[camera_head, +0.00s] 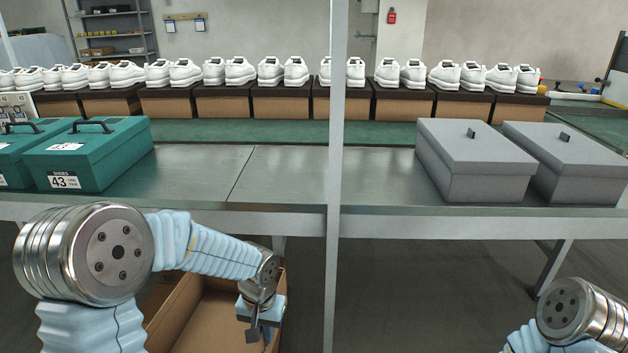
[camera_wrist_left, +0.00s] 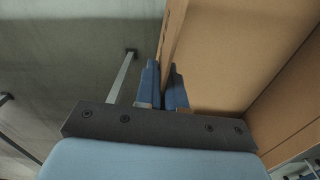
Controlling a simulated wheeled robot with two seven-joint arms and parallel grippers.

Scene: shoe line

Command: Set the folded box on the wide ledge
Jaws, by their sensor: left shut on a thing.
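The brown cardboard box (camera_head: 205,312) is open-topped and stands at the lower left of the head view, below the metal ledge and in front of it. My left gripper (camera_head: 257,328) is at the box's right wall. In the left wrist view the two blue fingers (camera_wrist_left: 172,88) are closed on the upper edge of the box wall (camera_wrist_left: 215,60). The box's lower part is cut off by the picture and my arm. The wide ledge (camera_head: 275,180) is a grey metal surface with a clear stretch between teal and grey boxes. My right gripper is not in view; only part of that arm shows.
Teal boxes (camera_head: 105,160) stand on the ledge's left. Two grey lidded boxes (camera_head: 470,165) stand on its right. A thin upright post (camera_head: 335,200) crosses the ledge's front. White shoes (camera_head: 240,72) on brown boxes line the back behind a green belt (camera_head: 240,132).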

